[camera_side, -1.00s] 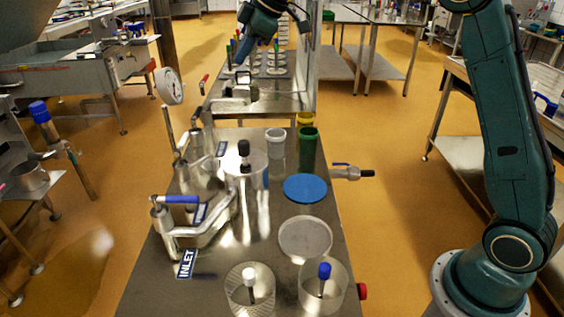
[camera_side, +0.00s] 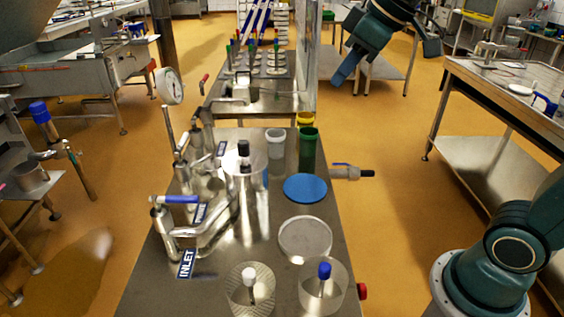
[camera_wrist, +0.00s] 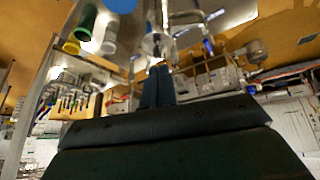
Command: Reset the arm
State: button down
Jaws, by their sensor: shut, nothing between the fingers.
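My gripper (camera_side: 345,70) is at the top right of centre in the side view, with its blue fingers pointing down and to the left. It is high up, beyond and to the right of the main steel table, and touches nothing. In the wrist view its two blue fingers (camera_wrist: 157,88) lie together, shut, with nothing between them.
The steel table (camera_side: 200,285) carries clear moulds with a white-topped (camera_side: 249,290) and a blue-topped plunger (camera_side: 324,287), a blue disc (camera_side: 305,188), a green cup (camera_side: 308,148), a white cup (camera_side: 275,143) and pipework. A side table (camera_side: 480,85) stands right. Orange floor lies between.

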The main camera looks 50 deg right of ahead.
jog(key=s+d+f+m, duration=0.1)
jog(key=s+f+m, duration=0.1)
jog(key=s+f, duration=0.2)
jog(key=s+d+f+m+h, duration=0.1)
jog(key=s+f, duration=0.4)
jog(key=s, duration=0.6)
jog(key=shift+s+d+m, duration=0.2)
jog(key=shift+d+m, duration=0.1)
jog(key=shift+m, duration=0.3)
